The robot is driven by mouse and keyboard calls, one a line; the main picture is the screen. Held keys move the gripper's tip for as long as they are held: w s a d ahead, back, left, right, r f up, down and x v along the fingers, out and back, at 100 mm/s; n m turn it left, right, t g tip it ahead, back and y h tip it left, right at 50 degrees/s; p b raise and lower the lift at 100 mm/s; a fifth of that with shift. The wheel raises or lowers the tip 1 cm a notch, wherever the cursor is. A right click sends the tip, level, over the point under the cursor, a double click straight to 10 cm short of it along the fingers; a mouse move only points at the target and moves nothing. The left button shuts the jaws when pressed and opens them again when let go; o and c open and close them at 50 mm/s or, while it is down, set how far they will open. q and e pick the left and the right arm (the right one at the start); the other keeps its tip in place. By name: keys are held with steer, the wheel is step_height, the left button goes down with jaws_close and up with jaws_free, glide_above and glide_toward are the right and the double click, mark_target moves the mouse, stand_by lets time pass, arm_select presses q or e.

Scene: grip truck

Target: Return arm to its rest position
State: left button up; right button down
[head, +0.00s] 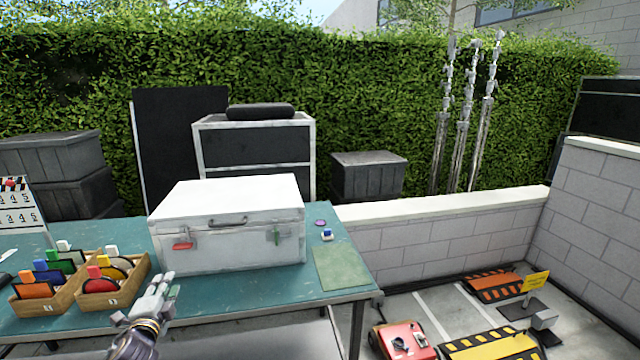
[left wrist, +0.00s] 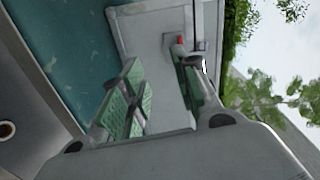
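My left gripper (head: 166,291) is low at the left of the head view, in front of the table's near edge and the white case, apart from both. In the left wrist view its two green-padded fingers (left wrist: 160,88) stand apart with nothing between them. The closed white case (head: 228,222) stands on the teal table (head: 345,285); its front, with a red-tabbed latch, shows beyond the fingers in the left wrist view (left wrist: 150,45). A red tag (head: 182,246) is at its left latch and a green one at its right latch. My right gripper is in neither view.
Two wooden trays (head: 40,302) of coloured discs sit left of my left gripper. A clapperboard (head: 20,205) stands at the far left. A green mat (head: 342,268) lies on the table's right. A red box (head: 403,340) and striped ramps (head: 490,346) are on the ground at right.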

arm_select(q)
steer(key=s+d+f+n+g+h, duration=0.2)
steer(key=s+d+f+n+g, duration=0.2)
steer(key=s+d+f, duration=0.45)
steer(key=s+d+f+n+g+h, duration=0.1)
steer(key=s+d+f+n+g, duration=0.35)
steer(key=s, duration=0.65)
steer(key=s+d+f+n+g+h, duration=0.2)
steer(key=s+d+f+n+g, duration=0.15)
steer(key=s+d, duration=0.55)
step_height(320, 180, down, 33)
steer(key=s+a+m+g, duration=0.1)
steer(key=s+a+g, duration=0.1)
steer(key=a, duration=0.1)
steer(key=s+a+f, duration=0.3)
steer(key=s+f, duration=0.6)
steer(key=s, duration=0.1)
steer(key=s+a+f+g+y, duration=0.1)
steer(key=s+a+f, duration=0.3)
steer(key=s+f, duration=0.6)
steer(key=shift+s+a+f, duration=0.25)
steer(key=shift+a+f, duration=0.05)
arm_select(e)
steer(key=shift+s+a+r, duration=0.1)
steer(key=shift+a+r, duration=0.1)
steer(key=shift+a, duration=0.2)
